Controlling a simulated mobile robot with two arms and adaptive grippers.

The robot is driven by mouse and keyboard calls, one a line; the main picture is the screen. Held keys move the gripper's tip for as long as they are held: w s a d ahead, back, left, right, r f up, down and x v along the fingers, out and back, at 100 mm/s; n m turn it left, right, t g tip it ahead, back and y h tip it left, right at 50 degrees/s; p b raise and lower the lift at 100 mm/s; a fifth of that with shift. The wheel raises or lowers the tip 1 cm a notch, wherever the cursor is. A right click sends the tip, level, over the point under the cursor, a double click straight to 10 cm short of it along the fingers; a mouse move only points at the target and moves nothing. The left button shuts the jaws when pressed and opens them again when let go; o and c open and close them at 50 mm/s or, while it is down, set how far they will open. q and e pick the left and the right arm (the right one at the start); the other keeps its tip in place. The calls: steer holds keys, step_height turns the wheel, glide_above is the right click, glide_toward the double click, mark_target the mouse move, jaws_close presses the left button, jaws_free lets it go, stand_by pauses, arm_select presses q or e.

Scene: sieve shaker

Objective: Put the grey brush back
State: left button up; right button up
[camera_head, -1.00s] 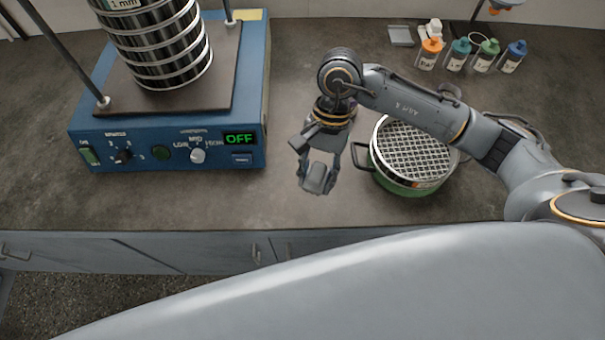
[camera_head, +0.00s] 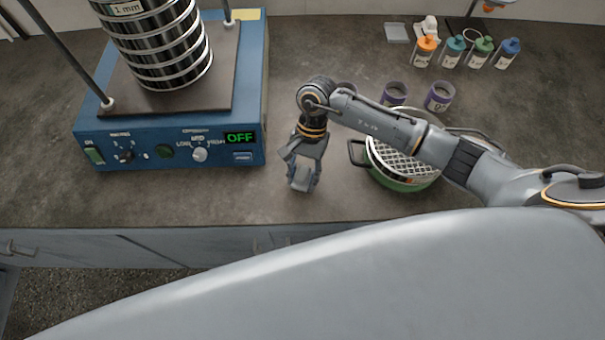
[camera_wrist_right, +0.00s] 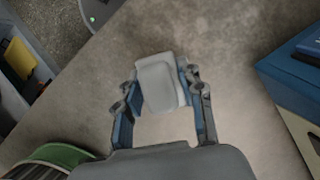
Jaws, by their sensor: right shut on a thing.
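The grey brush (camera_wrist_right: 158,84) is a pale grey block between the fingers of my right gripper, seen in the right wrist view. My right gripper (camera_head: 303,180) is shut on it, above the bench between the blue shaker and the green-rimmed pan. In the head view the brush is hard to tell apart from the grey fingers. The fingers also show on both sides of the brush in the right wrist view (camera_wrist_right: 160,92). My left gripper is not in view.
A blue sieve shaker (camera_head: 170,145) with a sieve stack (camera_head: 160,50) stands at left, its display reading OFF. A green pan with a sieve (camera_head: 400,170) sits right of my gripper. Purple jars (camera_head: 439,97), capped bottles (camera_head: 452,52) and a small grey plate (camera_head: 396,33) stand behind.

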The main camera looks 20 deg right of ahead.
steer(key=shift+f, duration=0.2)
steer(key=o, duration=1.1)
steer(key=shift+r, duration=0.1)
steer(key=shift+r, duration=0.2)
steer(key=shift+w+r, duration=0.15)
steer(key=b+v, duration=0.3)
steer(key=v, duration=0.8)
steer(key=shift+r+b, duration=0.3)
steer(key=shift+b, duration=0.05)
